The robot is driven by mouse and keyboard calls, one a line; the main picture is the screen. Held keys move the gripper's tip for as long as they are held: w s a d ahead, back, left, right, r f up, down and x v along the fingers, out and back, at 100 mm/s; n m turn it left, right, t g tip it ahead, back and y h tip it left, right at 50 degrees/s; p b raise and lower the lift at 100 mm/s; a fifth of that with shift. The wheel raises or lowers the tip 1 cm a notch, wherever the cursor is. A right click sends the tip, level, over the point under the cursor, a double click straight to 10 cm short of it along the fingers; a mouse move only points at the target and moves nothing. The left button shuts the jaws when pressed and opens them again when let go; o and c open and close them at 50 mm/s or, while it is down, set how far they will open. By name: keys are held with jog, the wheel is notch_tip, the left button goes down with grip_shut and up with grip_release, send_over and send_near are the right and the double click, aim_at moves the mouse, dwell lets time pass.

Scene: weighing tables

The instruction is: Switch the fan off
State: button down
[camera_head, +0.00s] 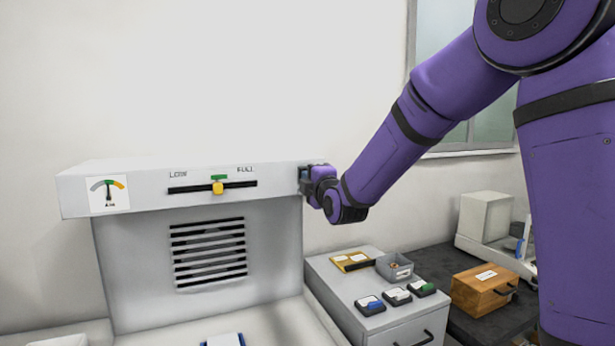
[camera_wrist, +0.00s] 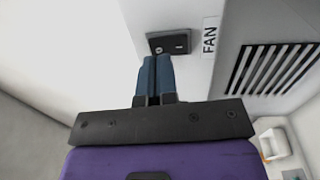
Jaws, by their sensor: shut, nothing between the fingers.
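The fan switch (camera_wrist: 176,42) is a small black plate on the side of the white hood, beside a label reading FAN (camera_wrist: 209,40). My gripper (camera_wrist: 154,62) is shut and empty, its blue fingertips at the lower edge of the switch plate in the wrist view. I cannot tell whether they touch it. The switch has a light round mark on its left and a small light bar on its right. In the head view my gripper (camera_head: 305,180) is at the right end of the hood (camera_head: 130,188), and the switch is hidden there.
The hood front has a LOW to FULL slider (camera_head: 218,187), a gauge (camera_head: 109,194) and a slatted vent (camera_head: 209,252). A grey cabinet (camera_head: 340,290) below right bears several small items. A wooden box (camera_head: 483,288) stands on the dark table. Open air lies above the cabinet.

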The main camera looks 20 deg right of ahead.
jog(key=shift+w+r, duration=0.15)
jog(key=shift+w, duration=0.7)
jog(key=shift+a, duration=0.1)
jog(key=shift+w+r, duration=0.15)
jog(key=shift+r, duration=0.05)
